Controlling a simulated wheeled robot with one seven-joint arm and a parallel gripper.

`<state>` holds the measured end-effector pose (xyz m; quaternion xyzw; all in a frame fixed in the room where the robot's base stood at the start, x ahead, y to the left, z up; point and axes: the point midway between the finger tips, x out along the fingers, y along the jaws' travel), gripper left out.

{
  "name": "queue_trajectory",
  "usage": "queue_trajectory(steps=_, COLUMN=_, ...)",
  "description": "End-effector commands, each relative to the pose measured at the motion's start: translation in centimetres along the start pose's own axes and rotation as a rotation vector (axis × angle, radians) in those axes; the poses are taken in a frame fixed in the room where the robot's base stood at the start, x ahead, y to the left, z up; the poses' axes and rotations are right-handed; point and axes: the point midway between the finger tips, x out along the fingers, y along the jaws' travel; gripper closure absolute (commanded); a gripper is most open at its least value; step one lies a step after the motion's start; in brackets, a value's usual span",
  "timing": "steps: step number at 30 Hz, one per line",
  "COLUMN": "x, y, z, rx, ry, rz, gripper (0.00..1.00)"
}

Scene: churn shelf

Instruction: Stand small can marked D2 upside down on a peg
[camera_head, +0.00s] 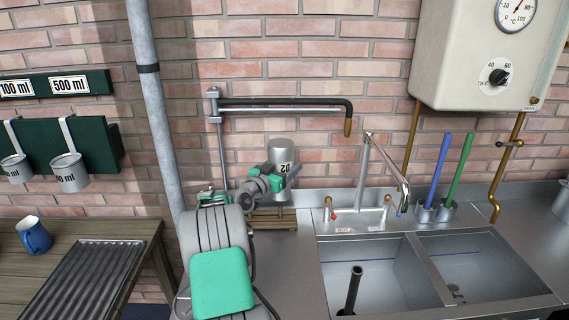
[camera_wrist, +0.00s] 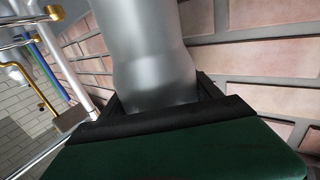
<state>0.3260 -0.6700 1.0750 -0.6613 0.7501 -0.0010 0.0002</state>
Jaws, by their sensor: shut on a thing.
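The small metal can (camera_head: 281,153) marked D2 is at the middle of the head view, and its label reads upside down. My gripper (camera_head: 287,172) is shut on the can, near the brick wall. The can also fills the upper middle of the wrist view (camera_wrist: 150,45), between the dark jaws (camera_wrist: 155,108). A low wooden slatted rack (camera_head: 270,219) stands on the counter below the can. I cannot make out a peg there; my arm and the can hide part of that area.
A bent dark pipe on a metal stand (camera_head: 285,104) runs behind and above my gripper. A tap (camera_head: 366,165), a double sink (camera_head: 365,265) and blue (camera_head: 438,172) and green (camera_head: 459,172) rods stand to the right.

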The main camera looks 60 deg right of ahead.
Motion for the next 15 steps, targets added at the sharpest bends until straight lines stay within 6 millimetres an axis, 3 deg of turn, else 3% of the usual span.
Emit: queue_trajectory(steps=15, x=0.1, y=0.2, z=5.9, rx=0.001, ry=0.001, rz=0.003, gripper=0.83)
